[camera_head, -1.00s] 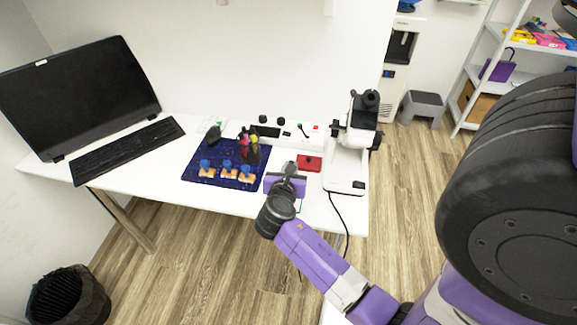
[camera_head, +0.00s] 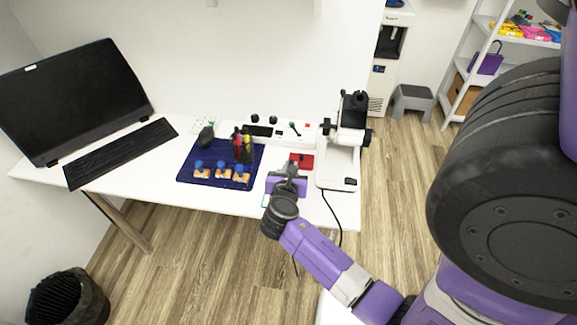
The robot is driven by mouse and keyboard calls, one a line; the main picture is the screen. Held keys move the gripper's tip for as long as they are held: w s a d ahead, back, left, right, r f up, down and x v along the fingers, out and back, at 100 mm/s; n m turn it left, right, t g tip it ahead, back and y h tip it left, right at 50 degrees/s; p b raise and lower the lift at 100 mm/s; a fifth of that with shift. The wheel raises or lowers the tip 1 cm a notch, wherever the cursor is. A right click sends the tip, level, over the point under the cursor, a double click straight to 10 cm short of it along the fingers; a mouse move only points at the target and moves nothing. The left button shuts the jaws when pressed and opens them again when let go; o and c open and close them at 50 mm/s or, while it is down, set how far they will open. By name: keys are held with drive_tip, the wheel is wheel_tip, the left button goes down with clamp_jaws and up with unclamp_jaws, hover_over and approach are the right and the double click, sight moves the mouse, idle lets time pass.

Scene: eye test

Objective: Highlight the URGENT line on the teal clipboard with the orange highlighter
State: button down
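My gripper (camera_head: 289,171) is over the front right part of the white desk, in front of a small red block-like item. Its fingers are small and seen from behind, so I cannot tell whether they are open or shut or hold anything. A thin teal edge (camera_head: 265,203) shows beside my wrist at the desk's front; it may belong to the clipboard, which is otherwise hidden. No URGENT line is readable. A dark holder (camera_head: 245,153) with red and yellow pen-like items stands on the dark blue mat (camera_head: 212,178). I cannot make out an orange highlighter.
Several blue-topped wooden stamps (camera_head: 222,171) stand on the mat. A white microscope (camera_head: 342,150) stands right of my gripper, close to it. The red item (camera_head: 301,160) lies between them. A monitor (camera_head: 75,100) and keyboard (camera_head: 122,152) fill the desk's left. A bin (camera_head: 65,300) stands on the floor.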

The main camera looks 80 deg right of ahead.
drive_tip(key=shift+s+p, duration=0.4)
drive_tip(key=shift+s, duration=0.3)
wheel_tip(320, 180, up, 7)
drive_tip(key=p, duration=0.4)
drive_tip(key=shift+p, duration=0.35)
drive_tip(key=shift+w, duration=0.1)
idle(0.8)
